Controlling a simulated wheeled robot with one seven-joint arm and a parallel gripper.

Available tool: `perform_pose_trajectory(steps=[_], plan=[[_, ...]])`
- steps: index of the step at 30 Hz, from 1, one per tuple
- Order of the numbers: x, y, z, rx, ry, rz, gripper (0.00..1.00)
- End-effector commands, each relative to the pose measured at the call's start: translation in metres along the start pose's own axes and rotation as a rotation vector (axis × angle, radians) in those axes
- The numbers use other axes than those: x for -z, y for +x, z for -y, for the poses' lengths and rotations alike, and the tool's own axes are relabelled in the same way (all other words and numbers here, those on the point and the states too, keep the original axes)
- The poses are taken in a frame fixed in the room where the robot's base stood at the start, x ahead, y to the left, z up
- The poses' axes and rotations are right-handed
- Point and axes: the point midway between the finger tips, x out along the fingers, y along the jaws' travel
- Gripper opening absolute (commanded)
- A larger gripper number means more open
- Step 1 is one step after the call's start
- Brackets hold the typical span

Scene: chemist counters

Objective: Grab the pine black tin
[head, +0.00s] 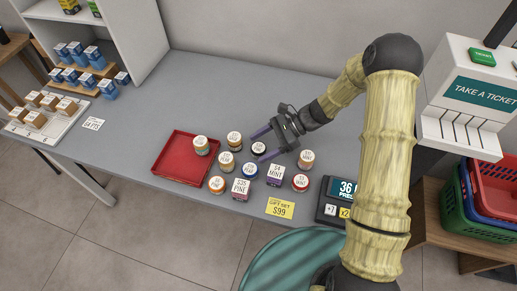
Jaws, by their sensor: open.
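A small dark, black-looking tin (258,148) with a white lid stands on the grey counter among other tins in the head view. Its lid lettering is too small to read surely. My gripper (261,143) is open, with its two purple fingers pointing left. The fingers appear on either side of the black tin, one behind it and one in front. I cannot tell how high they are above the counter. Nothing is held.
Several tins and boxes crowd nearby, including a blue tin (250,171), an orange-brown tin (306,159) and a purple mint box (275,175). The counter behind (230,90) is clear.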

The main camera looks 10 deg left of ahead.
Motion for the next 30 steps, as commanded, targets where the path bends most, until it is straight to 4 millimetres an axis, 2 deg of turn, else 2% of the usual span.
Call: perform_pose_trajectory(steps=[12,13,20,30], plan=[[0.0001,-0.0005,0.0001,0.000,0.000,0.000,0.70],[0.0001,-0.0006,0.0001,0.000,0.000,0.000,0.68],[0.0001,-0.0006,0.0001,0.000,0.000,0.000,0.23],[-0.0009,-0.0012,0.0002,0.000,0.000,0.000,0.22]])
